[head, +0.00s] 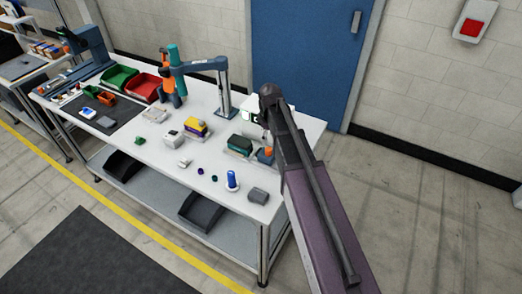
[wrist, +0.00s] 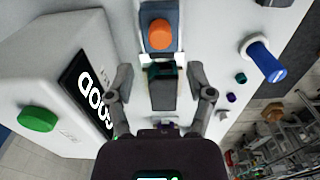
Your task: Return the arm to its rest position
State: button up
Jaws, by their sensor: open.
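My arm reaches from the lower right over the right end of the white workbench (head: 262,212) in the head view. My gripper (wrist: 162,82) shows in the wrist view with its two fingers spread apart and nothing held between them. In the wrist view, a dark block with a green part (wrist: 163,92) lies between and beyond the fingers. An orange round button (wrist: 160,35) is above it in the picture. In the head view my arm hides the gripper's fingertips.
A white box with a lit display and green button (wrist: 38,119) stands close left of the gripper. Red (head: 145,88) and green (head: 119,77) bins sit far left. A blue door (head: 306,55) is behind.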

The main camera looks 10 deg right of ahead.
dwell(0.3)
jog(key=s+d+m, duration=0.2)
jog(key=s+m, duration=0.3)
jog(key=s, duration=0.4)
jog(key=s+d+f+m+b, duration=0.1)
jog(key=s+d+m, duration=0.2)
jog(key=s, duration=0.6)
jog(key=m, duration=0.2)
jog(key=shift+s+f+m+b, duration=0.2)
jog(key=shift+f+m+b, duration=0.1)
jog(key=shift+m, duration=0.1)
jog(key=shift+d, duration=0.1)
dwell(2.3)
